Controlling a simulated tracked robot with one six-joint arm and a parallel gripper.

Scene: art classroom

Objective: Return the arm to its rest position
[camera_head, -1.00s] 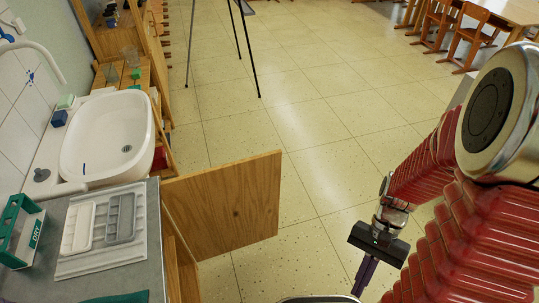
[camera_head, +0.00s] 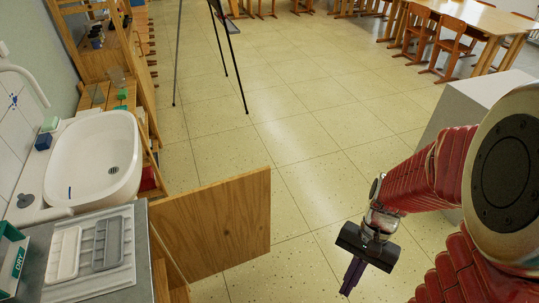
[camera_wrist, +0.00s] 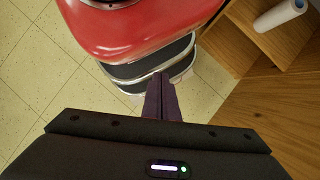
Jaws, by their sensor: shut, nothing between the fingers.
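My gripper (camera_head: 352,276) hangs at the lower right in the head view, its dark fingers together and pointing down over the tiled floor. Nothing is between them. My red arm reaches in from the right edge, bent at the elbow. In the wrist view the closed fingers (camera_wrist: 161,98) show in the middle, above my own red base and track.
An open wooden cabinet door (camera_head: 215,228) stands left of my gripper. A counter (camera_head: 135,285) with two paint palettes and a sink (camera_head: 100,160) line the left. A paper roll (camera_wrist: 280,15) lies inside the cabinet. An easel and tables with chairs stand farther back; the middle floor is clear.

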